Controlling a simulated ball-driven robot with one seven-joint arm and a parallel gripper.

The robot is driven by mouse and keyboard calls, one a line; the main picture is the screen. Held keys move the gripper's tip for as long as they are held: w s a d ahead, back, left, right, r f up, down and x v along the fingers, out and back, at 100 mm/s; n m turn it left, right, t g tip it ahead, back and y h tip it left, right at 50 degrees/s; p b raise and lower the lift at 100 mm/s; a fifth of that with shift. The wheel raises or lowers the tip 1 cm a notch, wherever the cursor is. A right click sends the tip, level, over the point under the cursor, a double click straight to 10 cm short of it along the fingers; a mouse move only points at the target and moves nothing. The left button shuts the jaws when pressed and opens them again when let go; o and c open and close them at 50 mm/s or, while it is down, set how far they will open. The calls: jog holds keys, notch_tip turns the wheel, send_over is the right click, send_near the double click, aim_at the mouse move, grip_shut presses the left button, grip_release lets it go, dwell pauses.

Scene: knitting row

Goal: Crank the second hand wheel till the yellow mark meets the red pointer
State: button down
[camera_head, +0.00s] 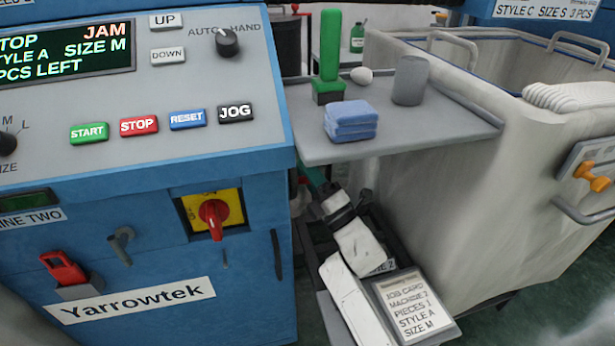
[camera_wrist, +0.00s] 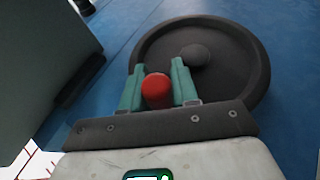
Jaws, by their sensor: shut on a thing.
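In the wrist view, a dark round hand wheel (camera_wrist: 240,62) with a raised hub stands against a blue panel. A red knob (camera_wrist: 157,90) lies in front of the wheel, between the two green fingers of my gripper (camera_wrist: 157,70). My gripper is shut on this knob, with one finger on each side. No yellow mark or red pointer on the wheel can be made out. The wheel does not show in the head view, and my gripper's fingers cannot be made out there.
The blue machine labelled Yarrowtek (camera_head: 140,298) fills the left, with a red rotary switch (camera_head: 213,216). A grey shelf (camera_head: 425,138) holds folded blue cloths (camera_head: 350,120), a green-handled brush (camera_head: 329,60) and a grey cup (camera_head: 409,82). A large bin (camera_head: 480,190) stands right.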

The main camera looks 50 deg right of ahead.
dwell(0.4)
jog(key=c, duration=0.9)
grip_release()
jog(key=shift+c, duration=0.2)
jog(key=shift+s, duration=0.1)
jog(key=v, duration=1)
jog(key=shift+s+f, duration=0.2)
jog(key=shift+s, duration=0.1)
